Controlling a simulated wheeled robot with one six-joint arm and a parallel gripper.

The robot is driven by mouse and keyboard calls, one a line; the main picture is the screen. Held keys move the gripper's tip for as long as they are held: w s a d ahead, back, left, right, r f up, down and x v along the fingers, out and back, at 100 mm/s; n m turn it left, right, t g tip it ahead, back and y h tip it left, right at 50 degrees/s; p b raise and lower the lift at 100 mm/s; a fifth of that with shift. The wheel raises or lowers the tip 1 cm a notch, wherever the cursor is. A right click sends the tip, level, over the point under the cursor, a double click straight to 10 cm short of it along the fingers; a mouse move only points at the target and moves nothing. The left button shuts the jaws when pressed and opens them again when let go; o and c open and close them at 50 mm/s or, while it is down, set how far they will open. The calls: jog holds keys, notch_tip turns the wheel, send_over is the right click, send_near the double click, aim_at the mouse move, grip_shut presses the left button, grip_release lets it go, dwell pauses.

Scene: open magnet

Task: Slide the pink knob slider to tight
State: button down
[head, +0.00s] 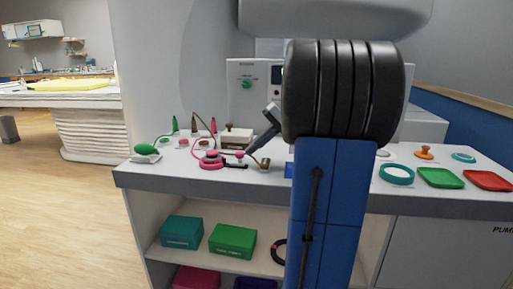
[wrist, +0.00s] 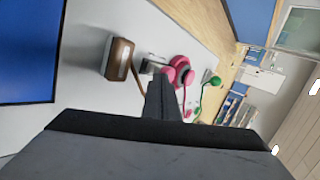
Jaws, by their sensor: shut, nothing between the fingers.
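The pink knob (head: 239,155) stands on a small dark slider track (head: 235,165) on the counter, just right of a round pink ring-shaped piece (head: 211,162). My gripper (head: 249,153) is shut and empty, its tips pointing down close to the right side of the knob. I cannot tell whether they touch. In the wrist view the shut fingers (wrist: 159,88) reach toward the pink parts (wrist: 182,66) and hide some of the track. No tight marking is legible.
A brown block (head: 265,164) stands on the counter (head: 330,190) close to the right of my fingertips. A brown-topped white box (head: 236,138) is behind. A green bulb (head: 146,150) lies at left. A teal ring (head: 396,174) and green tray (head: 440,178) lie at right.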

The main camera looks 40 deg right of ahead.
jog(key=shift+w+a, duration=0.55)
jog(key=shift+w, duration=0.2)
jog(key=shift+w+a, duration=0.55)
jog(key=shift+w, duration=0.15)
jog(key=shift+d, duration=0.1)
